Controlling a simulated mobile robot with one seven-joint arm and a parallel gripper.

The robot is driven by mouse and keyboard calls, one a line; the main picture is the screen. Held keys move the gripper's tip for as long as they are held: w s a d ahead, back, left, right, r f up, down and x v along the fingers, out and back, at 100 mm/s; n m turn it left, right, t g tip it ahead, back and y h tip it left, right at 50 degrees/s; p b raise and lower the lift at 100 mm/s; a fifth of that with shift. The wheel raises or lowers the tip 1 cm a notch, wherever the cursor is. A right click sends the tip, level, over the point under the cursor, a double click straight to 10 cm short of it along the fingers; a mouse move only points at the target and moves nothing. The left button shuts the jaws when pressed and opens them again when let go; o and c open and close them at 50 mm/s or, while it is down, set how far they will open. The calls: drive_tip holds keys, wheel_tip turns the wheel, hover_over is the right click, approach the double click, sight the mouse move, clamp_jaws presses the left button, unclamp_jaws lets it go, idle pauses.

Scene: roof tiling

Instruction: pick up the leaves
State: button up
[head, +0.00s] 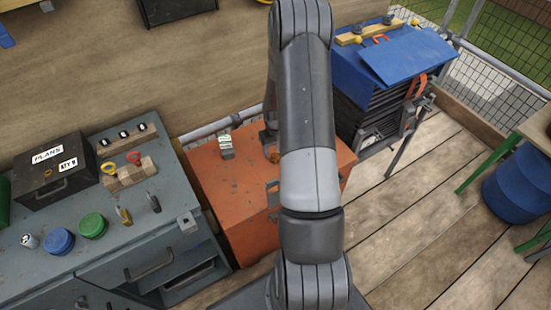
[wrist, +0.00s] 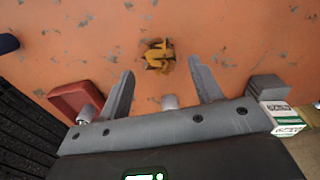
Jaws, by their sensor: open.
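The leaves (wrist: 157,55), a small yellow-brown clump, lie on the worn orange top (wrist: 220,25) in the wrist view. My gripper (wrist: 161,72) is open and empty, its two fingers pointing toward the leaves, one to either side of the clump. The leaves appear just beyond the fingertips, not between the fingers; the height gap is hard to tell. In the head view my arm hides the gripper and much of the orange chest (head: 230,195).
A small white-and-green box (head: 226,147) stands on the chest; it also shows in the wrist view (wrist: 286,118). A red object (wrist: 75,100) lies left of my gripper. A grey workbench (head: 120,250) stands left, a dark stack with blue covering (head: 360,65) right. Plank floor (head: 420,200) is clear.

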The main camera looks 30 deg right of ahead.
sight(276, 155)
wheel_tip(276, 155, down, 4)
drive_tip(key=shift+s+f, duration=0.1)
drive_tip(key=shift+f, duration=0.05)
drive_tip(key=c, duration=1)
